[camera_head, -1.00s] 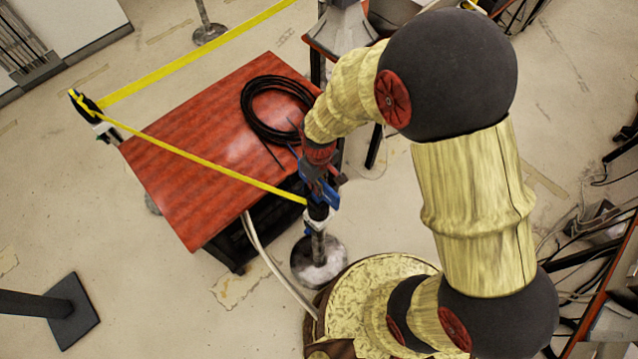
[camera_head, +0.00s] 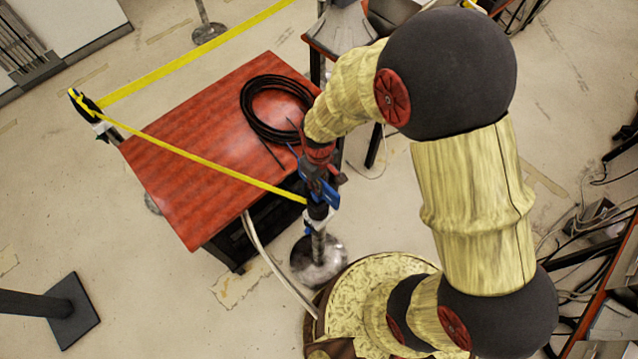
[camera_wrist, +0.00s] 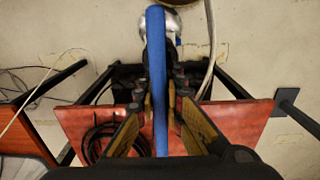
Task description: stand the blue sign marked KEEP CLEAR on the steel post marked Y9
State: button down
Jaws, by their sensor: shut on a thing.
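The blue sign (camera_wrist: 157,70) shows edge-on in the wrist view as a long narrow blue bar. My gripper (camera_wrist: 160,100) is shut on it, with one finger on each side. In the head view the sign (camera_head: 331,194) shows as a small blue patch at my gripper (camera_head: 320,186), mostly hidden. Just below my gripper in that view is a steel post (camera_head: 318,246) with a black head, a yellow tape and a round base. Whether the sign touches the post top I cannot tell. No lettering on sign or post is readable.
A red-brown table (camera_head: 190,150) stands left of my gripper with a coil of black cable (camera_head: 247,108) on it. Yellow tape (camera_head: 200,165) runs over it to another post head (camera_head: 84,103). A dark post base (camera_head: 76,312) stands at lower left.

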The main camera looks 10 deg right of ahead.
jog(key=shift+f+b, duration=0.4)
jog(key=shift+f, duration=0.15)
jog(key=c, duration=2.2)
grip_release()
jog(key=shift+o, duration=0.2)
jog(key=shift+r+p, duration=3.9)
jog(key=shift+r, duration=1.6)
